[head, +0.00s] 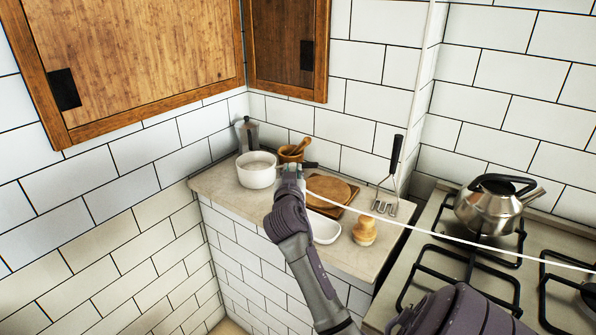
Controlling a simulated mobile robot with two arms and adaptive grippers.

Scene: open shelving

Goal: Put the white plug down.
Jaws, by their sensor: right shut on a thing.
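My right gripper (291,172) is above the beige counter (215,184), shut on the white plug (293,168). Only a small pale bit of the plug shows at the fingertips; the rest is hidden by the gripper. A thin white cord (420,230) runs from the gripper to the right, across the picture in front of the stove. I cannot tell from this view whether the plug touches the counter. My left gripper is not in view.
Near the gripper stand a white pot (256,172), a moka pot (247,135), a brown mortar (289,154), wooden boards (332,190), a white dish (323,229), a wooden shaker (364,232) and a masher (394,165). A kettle (487,208) stands on the stove. Bare counter is left of the pot.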

